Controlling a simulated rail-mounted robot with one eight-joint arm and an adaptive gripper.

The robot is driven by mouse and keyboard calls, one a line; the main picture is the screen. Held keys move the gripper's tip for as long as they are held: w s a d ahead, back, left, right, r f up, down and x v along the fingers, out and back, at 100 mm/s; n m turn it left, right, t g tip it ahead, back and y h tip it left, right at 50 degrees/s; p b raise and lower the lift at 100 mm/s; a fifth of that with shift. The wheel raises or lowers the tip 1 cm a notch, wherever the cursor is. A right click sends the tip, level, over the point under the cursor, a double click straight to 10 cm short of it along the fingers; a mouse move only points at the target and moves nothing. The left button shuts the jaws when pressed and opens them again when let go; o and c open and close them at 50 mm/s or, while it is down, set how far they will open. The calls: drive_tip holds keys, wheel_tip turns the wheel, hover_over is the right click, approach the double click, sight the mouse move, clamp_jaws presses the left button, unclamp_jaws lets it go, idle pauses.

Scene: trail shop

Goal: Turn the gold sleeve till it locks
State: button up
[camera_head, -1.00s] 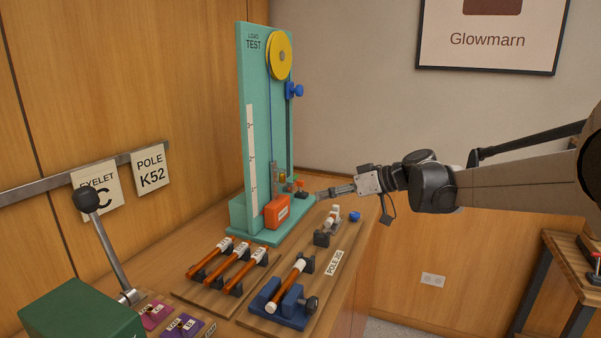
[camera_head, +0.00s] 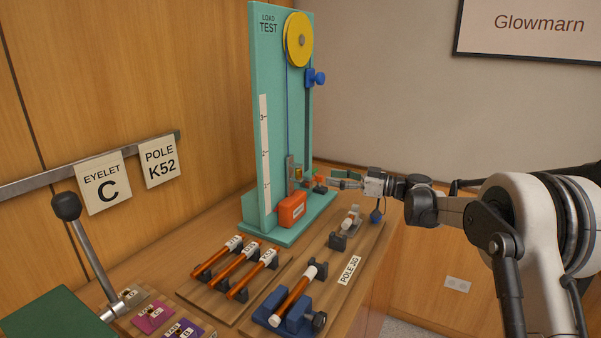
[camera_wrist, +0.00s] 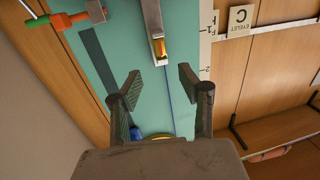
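The gold sleeve (camera_head: 298,174) is a small yellow-gold piece low on the teal load test stand (camera_head: 264,150), beside a grey upright block (camera_head: 290,168). In the wrist view the gold sleeve (camera_wrist: 159,47) sits at the end of a grey metal channel (camera_wrist: 153,18), with a blue cord (camera_wrist: 168,90) running from it. My gripper (camera_head: 335,180) is just right of the stand at about the sleeve's height. In the wrist view my gripper (camera_wrist: 161,88) has its fingers wide apart with nothing between them. The sleeve lies beyond the fingertips, apart from them. Its locking detail is too small to see.
An orange-handled piece (camera_head: 319,178) stands close to the fingertips. An orange block (camera_head: 292,210) sits on the stand's base. A yellow pulley (camera_head: 299,40) and a blue knob (camera_head: 318,77) are above. Orange poles (camera_head: 240,266) and a blue clamp (camera_head: 283,314) lie on the bench in front.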

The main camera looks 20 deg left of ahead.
sight(299, 178)
drive_tip(key=a, duration=1.2)
drive_tip(key=shift+w, duration=0.1)
clamp_jaws()
